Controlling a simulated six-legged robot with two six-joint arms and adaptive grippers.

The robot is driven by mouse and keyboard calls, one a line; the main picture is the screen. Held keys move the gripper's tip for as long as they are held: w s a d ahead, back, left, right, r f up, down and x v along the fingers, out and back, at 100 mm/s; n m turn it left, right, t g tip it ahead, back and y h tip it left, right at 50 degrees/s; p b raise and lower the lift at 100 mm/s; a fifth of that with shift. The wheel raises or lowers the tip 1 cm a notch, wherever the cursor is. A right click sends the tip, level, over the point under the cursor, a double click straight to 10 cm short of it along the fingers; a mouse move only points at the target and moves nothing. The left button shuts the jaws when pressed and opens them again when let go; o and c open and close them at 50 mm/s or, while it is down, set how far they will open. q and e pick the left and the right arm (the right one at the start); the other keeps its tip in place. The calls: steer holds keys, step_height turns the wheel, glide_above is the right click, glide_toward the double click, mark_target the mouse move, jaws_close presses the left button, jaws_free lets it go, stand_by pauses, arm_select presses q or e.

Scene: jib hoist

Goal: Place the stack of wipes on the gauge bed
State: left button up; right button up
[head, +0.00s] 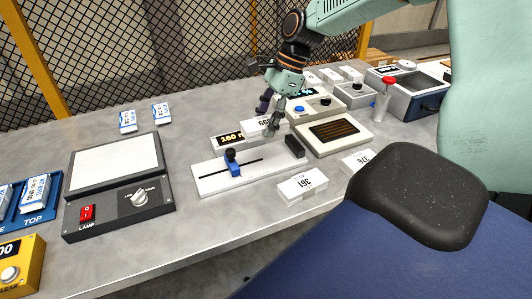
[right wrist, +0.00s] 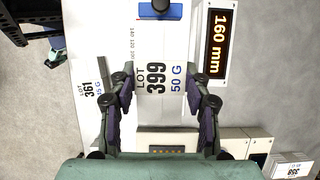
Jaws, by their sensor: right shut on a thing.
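The stack of wipes, a white block marked LOT 399 50 G (right wrist: 162,70), is between the fingers of my right gripper (right wrist: 161,102). In the head view my right gripper (head: 271,108) is shut on the stack (head: 258,127) at the back edge of the gauge bed. The gauge bed (head: 215,181) is a long white plate with a dark slot, a blue slider (head: 233,163) and a black end block (head: 295,147). In the right wrist view the bed (right wrist: 90,52) shows left of the stack. I cannot tell whether the stack touches it. My left gripper is out of view.
A display (right wrist: 216,43) reads 160 mm behind the bed. A white stack marked 361 (head: 302,185) lies in front of it. A beige device with a dark grille (head: 334,133) stands right. A lamp box (head: 118,185) stands left, with clear table between it and the bed.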

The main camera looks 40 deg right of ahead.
glide_above(262, 159)
steer(key=d, duration=0.1)
steer(key=f, duration=0.4)
steer(key=shift+s+d+f+b, duration=0.2)
steer(key=shift+s+f+b, duration=0.1)
steer(key=shift+f+b, duration=0.1)
steer(key=shift+w+a+f, duration=0.1)
steer(key=shift+f, duration=0.3)
step_height(262, 159, down, 3)
steer(key=shift+f+b, duration=0.1)
steer(key=shift+b, duration=0.5)
steer(key=o, duration=1)
steer(key=shift+o, duration=0.9)
